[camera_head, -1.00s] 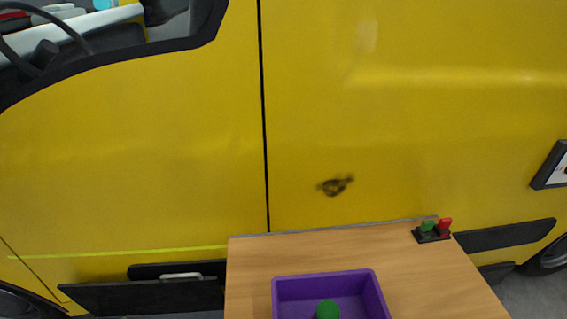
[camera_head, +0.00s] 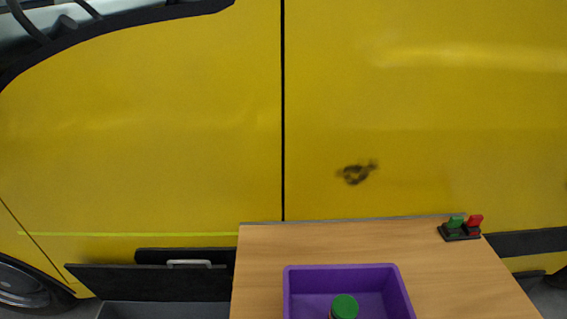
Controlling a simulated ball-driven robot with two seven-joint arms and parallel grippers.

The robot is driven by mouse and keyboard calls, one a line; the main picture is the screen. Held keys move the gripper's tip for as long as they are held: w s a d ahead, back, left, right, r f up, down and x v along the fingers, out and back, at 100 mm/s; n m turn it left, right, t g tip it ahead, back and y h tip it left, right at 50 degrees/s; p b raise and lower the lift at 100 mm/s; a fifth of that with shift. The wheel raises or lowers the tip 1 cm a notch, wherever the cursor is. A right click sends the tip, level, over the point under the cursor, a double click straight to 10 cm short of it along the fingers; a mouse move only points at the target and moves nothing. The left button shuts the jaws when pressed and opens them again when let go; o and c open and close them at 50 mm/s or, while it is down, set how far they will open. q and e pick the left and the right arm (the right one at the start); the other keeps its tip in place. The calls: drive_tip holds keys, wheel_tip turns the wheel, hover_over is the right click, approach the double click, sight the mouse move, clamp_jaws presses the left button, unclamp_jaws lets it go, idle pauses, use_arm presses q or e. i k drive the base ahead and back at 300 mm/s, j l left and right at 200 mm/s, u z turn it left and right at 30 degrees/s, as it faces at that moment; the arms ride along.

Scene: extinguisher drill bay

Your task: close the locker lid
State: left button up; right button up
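At the lower left, beside the table, a grey open-topped box that looks like the locker (camera_head: 165,311) shows only its upper part; the rest is cut off by the bottom edge. Behind it a dark panel that looks like its lid (camera_head: 205,257) stands raised, with a pale bar handle (camera_head: 190,263) on it. The lid's lower part is hard to tell from the dark sill strip of the van. Neither of my grippers is in view.
A wooden table (camera_head: 270,245) stands right of the locker. On it are a purple tray (camera_head: 345,268) holding a green-topped object (camera_head: 344,306), and a black base with green and red pieces (camera_head: 460,233). A yellow van (camera_head: 180,150) fills the background.

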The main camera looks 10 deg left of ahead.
sight(208, 282)
drive_tip(key=u, duration=1.6)
drive_tip(key=j+z, duration=0.1)
drive_tip(key=z, duration=0.35)
drive_tip(key=i, duration=0.05)
